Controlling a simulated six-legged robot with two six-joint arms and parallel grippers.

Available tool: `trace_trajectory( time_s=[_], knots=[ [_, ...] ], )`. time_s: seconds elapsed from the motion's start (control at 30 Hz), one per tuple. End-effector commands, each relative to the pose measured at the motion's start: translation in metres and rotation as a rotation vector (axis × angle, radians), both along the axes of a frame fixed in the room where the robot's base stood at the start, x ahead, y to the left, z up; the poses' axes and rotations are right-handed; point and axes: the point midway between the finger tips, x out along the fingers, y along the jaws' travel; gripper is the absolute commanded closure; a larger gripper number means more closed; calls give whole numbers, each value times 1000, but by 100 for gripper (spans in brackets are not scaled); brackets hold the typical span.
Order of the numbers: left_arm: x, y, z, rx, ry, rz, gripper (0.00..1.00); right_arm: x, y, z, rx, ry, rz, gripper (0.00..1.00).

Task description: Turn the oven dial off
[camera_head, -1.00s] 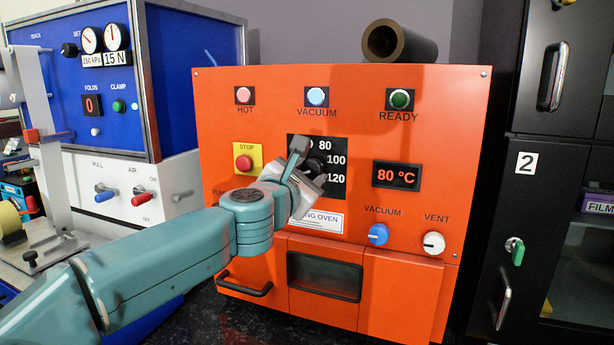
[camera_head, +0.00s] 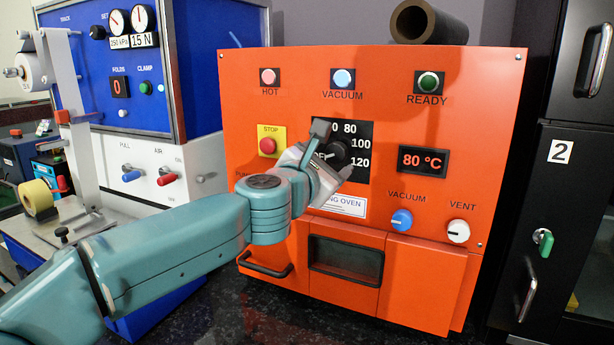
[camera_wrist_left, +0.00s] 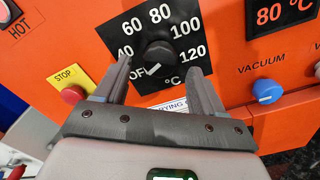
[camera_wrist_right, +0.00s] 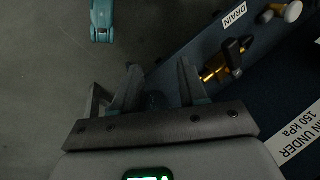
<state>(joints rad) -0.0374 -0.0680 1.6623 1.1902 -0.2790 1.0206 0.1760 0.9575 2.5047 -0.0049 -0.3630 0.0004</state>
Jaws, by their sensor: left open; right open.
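The oven dial is a black round knob (camera_head: 338,154) on a black scale plate on the orange drying oven (camera_head: 470,115). In the left wrist view the knob (camera_wrist_left: 158,53) sits just beyond and between my left gripper's fingertips (camera_wrist_left: 158,70). A short white mark shows between the knob and the OFF label; I cannot tell whether it is on the knob. My left gripper (camera_head: 331,149) is open in front of the dial, with no clear contact visible. My right gripper (camera_wrist_right: 157,78) is open and empty, away from the oven.
The red stop button (camera_head: 267,146) is left of the dial. The temperature display (camera_head: 423,160) reads 80 °C. A blue vacuum knob (camera_head: 401,220) and white vent knob (camera_head: 458,231) sit lower right. A drain valve (camera_wrist_right: 235,55) is near my right gripper.

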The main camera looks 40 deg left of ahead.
Motion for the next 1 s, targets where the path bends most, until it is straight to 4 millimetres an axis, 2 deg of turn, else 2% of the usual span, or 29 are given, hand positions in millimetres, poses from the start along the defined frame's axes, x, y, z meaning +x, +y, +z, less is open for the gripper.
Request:
trace_trajectory(
  time_s=[0.3, 0.5, 0.7, 1.0],
  knots=[
    [-83, -20, 3, -1, -4, -2, 31, 0, 0, 7, 0, 0, 0, 57],
    [-121, -30, 3, -1, -2, -2, 31, 0, 0, 15, 0, 0, 0, 57],
    [-138, -33, 0, -1, 0, -1, 31, 0, 0, 18, 0, 0, 0, 57],
    [-139, -33, -1, -1, 1, 1, 31, 0, 0, 18, 0, 0, 0, 57]
  ],
)
